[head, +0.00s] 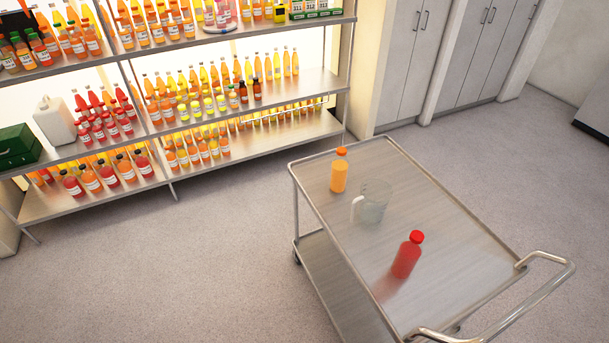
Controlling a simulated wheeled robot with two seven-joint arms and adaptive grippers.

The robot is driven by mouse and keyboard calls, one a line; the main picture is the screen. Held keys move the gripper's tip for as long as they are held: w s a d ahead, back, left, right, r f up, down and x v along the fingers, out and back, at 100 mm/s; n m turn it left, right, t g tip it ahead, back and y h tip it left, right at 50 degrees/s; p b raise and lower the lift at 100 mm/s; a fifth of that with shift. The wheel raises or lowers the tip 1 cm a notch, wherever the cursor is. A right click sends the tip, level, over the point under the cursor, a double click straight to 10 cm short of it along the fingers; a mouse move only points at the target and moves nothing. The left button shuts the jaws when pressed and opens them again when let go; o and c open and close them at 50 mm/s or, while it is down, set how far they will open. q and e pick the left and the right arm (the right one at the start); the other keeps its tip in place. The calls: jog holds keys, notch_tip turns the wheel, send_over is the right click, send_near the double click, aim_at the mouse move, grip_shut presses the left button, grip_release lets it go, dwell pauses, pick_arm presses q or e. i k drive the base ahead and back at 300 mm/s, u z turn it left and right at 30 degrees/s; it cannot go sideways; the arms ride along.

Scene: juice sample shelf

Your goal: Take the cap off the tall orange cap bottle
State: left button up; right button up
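The tall orange cap bottle (339,173) stands upright near the far left end of the metal cart's top. It holds orange-yellow liquid, and its orange cap (341,152) is on it. A clear jug (372,202) with a pale handle stands just to its right and nearer to me. A red bottle (406,258) with a red cap stands further toward the cart's handle. Neither of my grippers is in view.
The cart top (450,225) has free room around the bottles, with a raised rim and a push handle (545,285) at the lower right. Shelves (265,100) full of juice bottles stand at the back left. Grey cabinets (400,60) stand behind. Open floor (190,270) lies left of the cart.

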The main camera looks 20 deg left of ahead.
aim_at(340, 166)
jog(key=u, duration=2.15)
jog(key=i, duration=1)
